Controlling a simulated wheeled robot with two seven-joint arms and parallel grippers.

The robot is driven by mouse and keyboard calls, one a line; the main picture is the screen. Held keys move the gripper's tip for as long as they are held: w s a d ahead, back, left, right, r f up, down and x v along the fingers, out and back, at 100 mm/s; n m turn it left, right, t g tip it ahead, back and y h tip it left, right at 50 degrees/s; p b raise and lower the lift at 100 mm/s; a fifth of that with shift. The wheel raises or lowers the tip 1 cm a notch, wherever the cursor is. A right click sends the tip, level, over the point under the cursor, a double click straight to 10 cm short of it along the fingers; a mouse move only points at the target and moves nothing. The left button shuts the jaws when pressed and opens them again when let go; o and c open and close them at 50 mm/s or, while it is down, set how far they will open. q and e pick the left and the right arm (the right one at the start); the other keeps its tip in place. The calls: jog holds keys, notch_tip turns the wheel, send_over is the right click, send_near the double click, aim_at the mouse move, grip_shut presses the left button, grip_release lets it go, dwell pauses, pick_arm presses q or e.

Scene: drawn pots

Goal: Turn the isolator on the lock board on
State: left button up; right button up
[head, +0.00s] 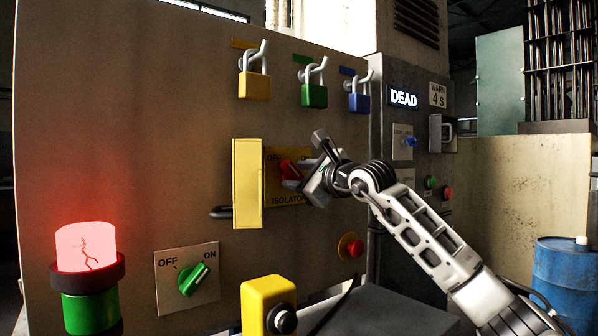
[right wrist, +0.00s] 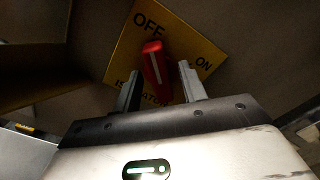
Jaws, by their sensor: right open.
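The lock board (head: 170,130) is a large brown upright panel. The isolator is a red knob (right wrist: 153,62) on a yellow plate (right wrist: 185,38) marked OFF, ON and ISOLATOR. The white line on the knob points towards OFF. In the head view the knob (head: 289,169) is partly hidden by my right gripper (head: 308,165). The right gripper is open; in the right wrist view its two fingers (right wrist: 161,68) stand on either side of the knob. I cannot tell whether they touch it. A yellow flap (head: 247,184) stands out from the plate's left side. My left gripper is not in view.
Yellow (head: 254,86), green (head: 314,95) and blue (head: 359,102) padlocks hang above. Below are a green OFF/ON switch (head: 194,280), a red button (head: 350,246) and a yellow box (head: 266,303). A cracked lamp (head: 86,247) glows red. A display (head: 403,97) reads DEAD.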

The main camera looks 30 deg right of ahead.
jog(key=shift+w, duration=0.15)
grip_shut()
